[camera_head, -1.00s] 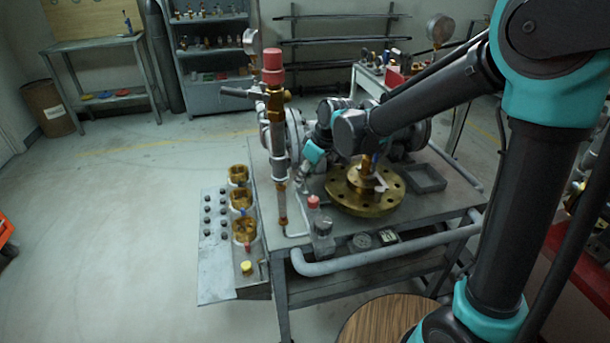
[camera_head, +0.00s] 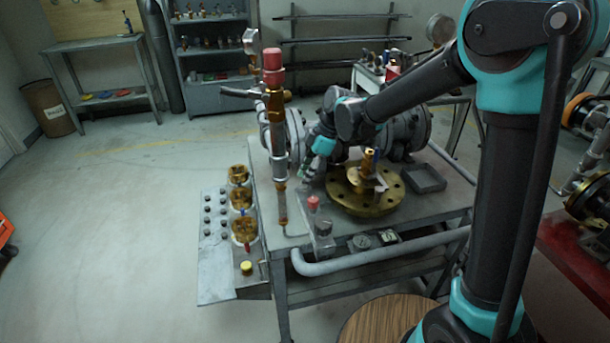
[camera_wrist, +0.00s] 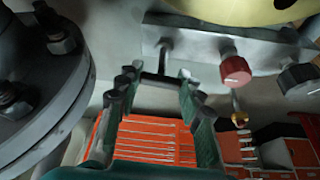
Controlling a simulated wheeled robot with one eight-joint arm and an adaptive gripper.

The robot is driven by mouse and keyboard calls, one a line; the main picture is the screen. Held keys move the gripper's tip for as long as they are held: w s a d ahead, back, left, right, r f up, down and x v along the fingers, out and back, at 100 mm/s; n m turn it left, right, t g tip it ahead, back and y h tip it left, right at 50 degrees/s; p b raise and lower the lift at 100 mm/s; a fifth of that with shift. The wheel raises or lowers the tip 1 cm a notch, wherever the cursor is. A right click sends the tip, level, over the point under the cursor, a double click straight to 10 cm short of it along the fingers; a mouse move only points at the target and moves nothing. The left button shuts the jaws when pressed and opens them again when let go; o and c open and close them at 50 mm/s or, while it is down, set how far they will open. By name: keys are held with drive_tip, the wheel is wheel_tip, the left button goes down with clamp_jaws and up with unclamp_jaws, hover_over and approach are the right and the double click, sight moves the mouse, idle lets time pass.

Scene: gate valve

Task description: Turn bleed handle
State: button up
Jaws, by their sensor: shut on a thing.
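The bleed handle (camera_wrist: 161,78) is a small dark T-shaped bar on a short stem under a grey metal block (camera_wrist: 205,45). In the wrist view it sits between the two fingertips of my gripper (camera_wrist: 160,84), which is shut on it, one finger at each end of the bar. In the head view my gripper (camera_head: 305,172) is just right of the upright pipe with the red cap, behind the red knob (camera_head: 313,202). The handle itself cannot be made out there.
In the wrist view the red knob (camera_wrist: 235,70) and a dark knob (camera_wrist: 298,78) are right of the handle. A bolted flange (camera_wrist: 40,75) is close on the left. In the head view a brass flange (camera_head: 365,195) and a grey tray (camera_head: 424,179) stand on the bench.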

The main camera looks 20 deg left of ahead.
drive_tip(key=shift+n, duration=0.3)
drive_tip(key=o, duration=1.2)
drive_tip(key=v, duration=1.2)
drive_tip(key=shift+w, duration=0.15)
